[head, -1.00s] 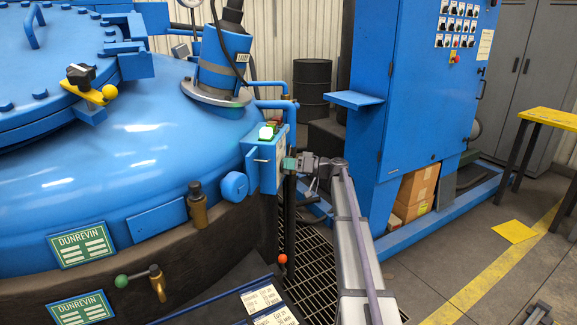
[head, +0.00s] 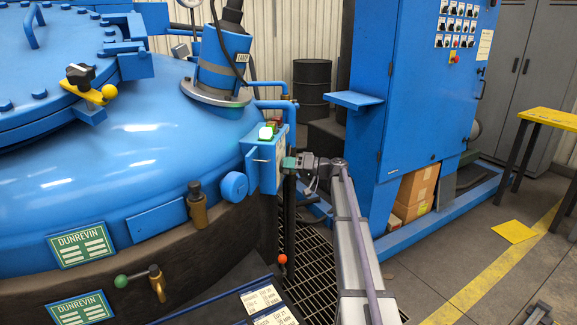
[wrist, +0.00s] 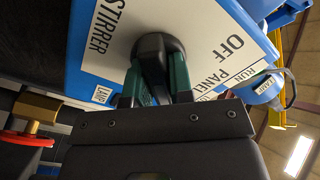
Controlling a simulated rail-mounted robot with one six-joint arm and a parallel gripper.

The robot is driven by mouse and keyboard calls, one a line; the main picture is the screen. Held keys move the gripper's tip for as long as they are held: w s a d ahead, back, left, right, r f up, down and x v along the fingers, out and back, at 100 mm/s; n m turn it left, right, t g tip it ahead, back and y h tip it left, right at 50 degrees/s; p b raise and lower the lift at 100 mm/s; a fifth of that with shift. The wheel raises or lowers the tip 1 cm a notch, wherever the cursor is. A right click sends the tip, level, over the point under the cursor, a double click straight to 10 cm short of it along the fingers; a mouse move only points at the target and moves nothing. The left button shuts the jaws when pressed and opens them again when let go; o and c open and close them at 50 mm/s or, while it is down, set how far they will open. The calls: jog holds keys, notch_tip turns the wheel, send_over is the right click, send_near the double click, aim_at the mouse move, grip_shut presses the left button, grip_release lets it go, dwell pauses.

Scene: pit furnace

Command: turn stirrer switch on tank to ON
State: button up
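The stirrer switch (wrist: 152,46) is a black knob on a white panel plate (wrist: 112,38) marked STIRRER and OFF, in the wrist view. No ON mark can be read. My gripper (wrist: 160,75) has its two green fingers on either side of the knob's black grip, and they look shut on it. In the head view my gripper (head: 289,164) is at the right side of the blue switch box (head: 262,165) on the tank (head: 150,165). The knob is hidden there.
A red-knobbed valve (wrist: 28,138) is at the left of the wrist view. A blue cabinet (head: 425,100) with a shelf (head: 355,100) stands to the right. Grating lies below my arm.

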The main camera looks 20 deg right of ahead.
jog(key=o, duration=0.4)
jog(key=v, duration=1.1)
